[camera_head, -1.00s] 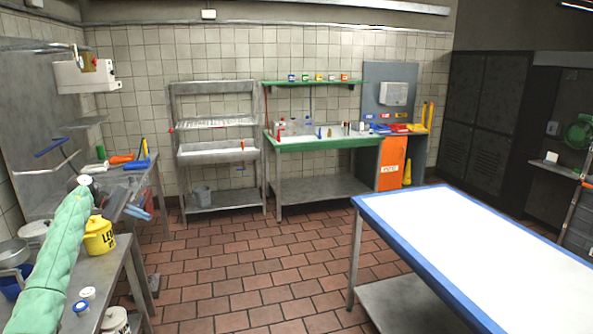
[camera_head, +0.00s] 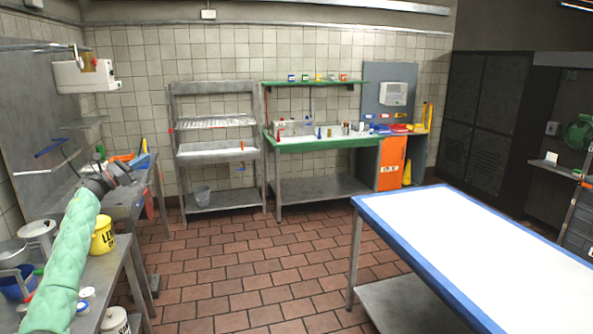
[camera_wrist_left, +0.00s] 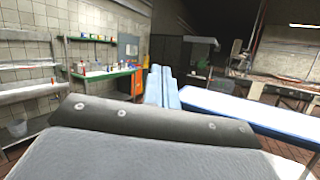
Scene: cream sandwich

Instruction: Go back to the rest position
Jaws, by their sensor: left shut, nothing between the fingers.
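My left arm in a green sleeve (camera_head: 62,260) reaches up from the lower left of the head view. My left gripper (camera_head: 126,172) is at its far end, in front of the metal table along the left wall. In the left wrist view the two pale blue fingers of my left gripper (camera_wrist_left: 164,74) lie side by side, shut with nothing between them. They point out over the room, clear of any surface. My right gripper is in neither view.
A yellow bucket (camera_head: 103,236) and pots stand beside my left arm on the left metal table (camera_head: 113,262). A blue-edged white table (camera_head: 470,235) fills the right front. A green-edged workbench (camera_head: 320,143) stands at the back. The tiled floor (camera_head: 235,265) between is clear.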

